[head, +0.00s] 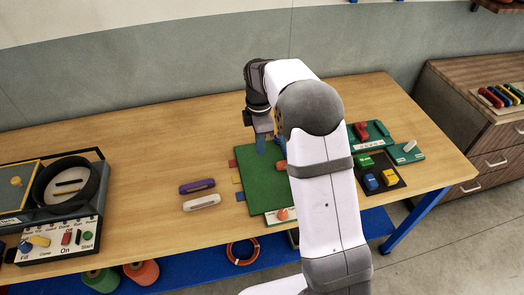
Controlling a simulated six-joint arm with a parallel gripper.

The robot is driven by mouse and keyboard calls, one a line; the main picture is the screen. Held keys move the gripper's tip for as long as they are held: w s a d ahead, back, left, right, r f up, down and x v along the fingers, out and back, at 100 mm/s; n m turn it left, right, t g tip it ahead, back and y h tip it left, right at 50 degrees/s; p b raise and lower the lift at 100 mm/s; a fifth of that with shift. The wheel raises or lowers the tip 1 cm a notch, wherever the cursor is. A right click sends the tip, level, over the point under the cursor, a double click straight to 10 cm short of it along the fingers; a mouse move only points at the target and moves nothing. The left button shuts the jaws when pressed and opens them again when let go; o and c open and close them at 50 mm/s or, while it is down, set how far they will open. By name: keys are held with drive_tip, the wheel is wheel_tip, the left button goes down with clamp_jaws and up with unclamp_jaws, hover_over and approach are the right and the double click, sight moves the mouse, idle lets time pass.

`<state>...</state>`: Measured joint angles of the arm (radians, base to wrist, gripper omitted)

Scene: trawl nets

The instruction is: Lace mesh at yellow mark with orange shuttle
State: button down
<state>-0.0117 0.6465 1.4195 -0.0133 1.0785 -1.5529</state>
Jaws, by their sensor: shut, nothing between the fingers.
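The green board (262,183) lies on the wooden table, partly hidden by my arm. My gripper (261,146) is over the back part of the board, pointing down, shut and empty. I cannot tell whether its tips touch the board. The mesh is too small to make out.
A purple shuttle (197,187) and a white shuttle (202,202) lie left of the board. A machine with a round drum (68,185) stands at the far left. Green trays (369,143) and a dark tray (397,186) sit to the right. The table is clear at the back left.

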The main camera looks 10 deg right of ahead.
sight(280, 164)
drive_tip(key=f+h, duration=0.1)
drive_tip(key=f, duration=0.3)
drive_tip(key=f+h+p, duration=0.1)
drive_tip(key=f, duration=0.4)
drive_tip(key=shift+s+a+f+h, duration=0.15)
drive_tip(key=shift+a+f+h, duration=0.05)
drive_tip(key=shift+f+h, duration=0.1)
drive_tip(key=d, duration=0.1)
drive_tip(key=d+p, duration=0.2)
drive_tip(key=shift+r, duration=0.25)
drive_tip(key=shift+d+f, duration=0.15)
drive_tip(key=shift+d, duration=0.3)
drive_tip(key=shift+d, duration=0.1)
drive_tip(key=shift+d+p, duration=0.3)
drive_tip(key=shift+d, duration=1.2)
drive_tip(key=shift+a, duration=0.2)
